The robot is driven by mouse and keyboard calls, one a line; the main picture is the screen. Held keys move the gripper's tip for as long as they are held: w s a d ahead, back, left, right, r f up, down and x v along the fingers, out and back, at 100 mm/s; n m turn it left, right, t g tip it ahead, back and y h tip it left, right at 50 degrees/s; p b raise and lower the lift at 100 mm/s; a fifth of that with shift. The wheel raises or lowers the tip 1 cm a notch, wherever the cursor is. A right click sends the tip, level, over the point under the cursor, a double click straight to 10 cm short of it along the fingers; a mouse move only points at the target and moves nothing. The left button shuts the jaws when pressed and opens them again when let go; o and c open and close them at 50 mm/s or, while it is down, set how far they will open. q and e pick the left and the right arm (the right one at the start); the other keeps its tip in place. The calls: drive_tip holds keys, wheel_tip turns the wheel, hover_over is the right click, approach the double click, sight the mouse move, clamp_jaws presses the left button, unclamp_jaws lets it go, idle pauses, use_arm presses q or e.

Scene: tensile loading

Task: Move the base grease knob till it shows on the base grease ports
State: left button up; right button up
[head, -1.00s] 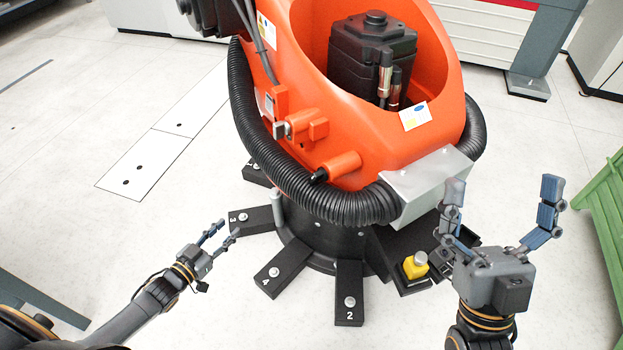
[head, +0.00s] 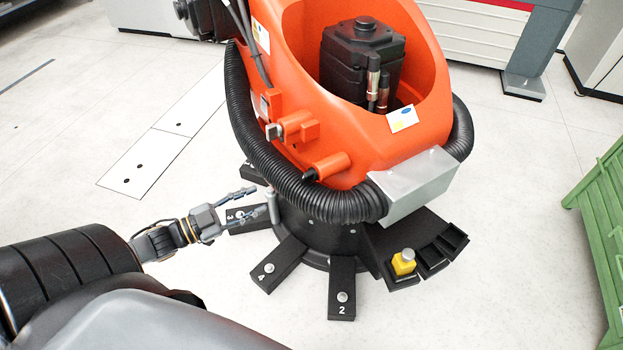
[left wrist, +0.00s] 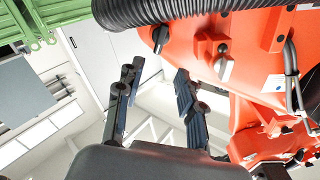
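My left gripper (head: 261,199) is beside the robot base, over the foot marked 3. Its fingers are apart and point at a small grey upright post (head: 272,206) at the base's left side; I cannot tell whether they touch it. In the left wrist view the fingers (left wrist: 157,82) are spread with nothing between them. A yellow block with a pale round top (head: 404,261) sits on a black base part at the front right. Black numbered feet carry round pale caps, such as foot 2 (head: 342,297). I cannot tell which part is the grease knob or a port. My right gripper is out of view.
The orange robot body (head: 352,140) with its thick black hose (head: 255,140) and silver box (head: 415,185) stands above the base. A green slatted structure (head: 600,215) is at the right edge. The pale floor is open on both sides.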

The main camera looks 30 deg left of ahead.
sight(302, 179)
use_arm(q)
drive_tip(key=b+x, duration=0.2)
drive_tip(key=x, duration=0.8)
drive_tip(key=shift+w+d, duration=0.25)
drive_tip(key=shift+w, duration=0.1)
drive_tip(key=shift+b+x, duration=0.3)
drive_tip(key=shift+x, duration=0.65)
drive_tip(key=shift+w+d, duration=0.15)
drive_tip(key=shift+w, duration=0.25)
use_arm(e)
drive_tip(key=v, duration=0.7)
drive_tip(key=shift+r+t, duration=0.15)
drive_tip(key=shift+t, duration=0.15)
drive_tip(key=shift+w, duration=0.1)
use_arm(q)
clamp_jaws()
